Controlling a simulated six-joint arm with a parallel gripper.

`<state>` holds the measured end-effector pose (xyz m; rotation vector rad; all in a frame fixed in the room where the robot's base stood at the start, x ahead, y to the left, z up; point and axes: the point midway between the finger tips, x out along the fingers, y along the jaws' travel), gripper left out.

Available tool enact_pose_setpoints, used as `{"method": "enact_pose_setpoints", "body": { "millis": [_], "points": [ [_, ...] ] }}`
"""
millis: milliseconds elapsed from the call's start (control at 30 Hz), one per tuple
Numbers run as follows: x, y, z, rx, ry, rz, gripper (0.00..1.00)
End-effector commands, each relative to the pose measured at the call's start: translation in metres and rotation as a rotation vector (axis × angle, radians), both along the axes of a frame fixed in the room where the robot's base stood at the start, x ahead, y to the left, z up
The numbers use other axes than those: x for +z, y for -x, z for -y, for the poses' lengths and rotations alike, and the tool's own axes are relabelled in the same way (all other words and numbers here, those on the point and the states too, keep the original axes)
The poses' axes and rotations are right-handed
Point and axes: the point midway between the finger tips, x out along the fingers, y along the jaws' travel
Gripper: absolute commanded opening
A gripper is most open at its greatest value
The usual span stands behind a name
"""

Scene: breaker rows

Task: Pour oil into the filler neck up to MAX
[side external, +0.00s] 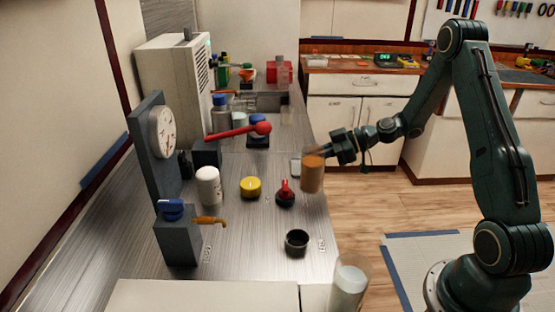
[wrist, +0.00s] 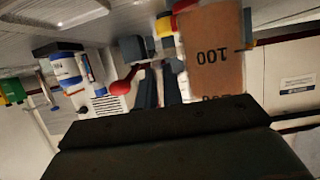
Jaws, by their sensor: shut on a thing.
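My gripper (side external: 326,153) is shut on a clear beaker of amber-brown oil (side external: 312,175), above the right edge of the steel bench. The beaker looks close to upright. In the wrist view the oil beaker (wrist: 212,55) fills the upper middle, its "100" mark upside down. A black open-topped round cup or neck (side external: 297,242) stands apart at the bench's front right; I cannot tell if it is the filler neck. A grey block (side external: 177,240) with a blue cap (side external: 172,208) and an orange lever (side external: 209,221) stands at the front left. No MAX mark is readable.
A white bottle (side external: 208,186), yellow knob (side external: 251,187), red-and-black knob (side external: 285,193) and red lever (side external: 240,130) stand on the bench. A gauge panel (side external: 160,135) rises at left. A clear vessel with pale contents (side external: 348,285) is at the front.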

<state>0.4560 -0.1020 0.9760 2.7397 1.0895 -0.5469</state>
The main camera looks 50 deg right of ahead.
Motion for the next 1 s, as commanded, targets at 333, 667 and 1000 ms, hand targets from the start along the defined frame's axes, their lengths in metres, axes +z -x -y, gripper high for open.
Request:
{"method": "enact_pose_setpoints", "body": {
  "millis": [333, 667, 1000],
  "points": [
    [-0.024, 0.040, -0.040, 0.296, -0.004, 0.001, 0.00],
    [-0.036, 0.083, -0.072, 0.576, -0.003, 0.000, 0.00],
    [-0.038, 0.117, -0.091, 0.773, -0.002, 0.000, 0.00]
  ]
}}
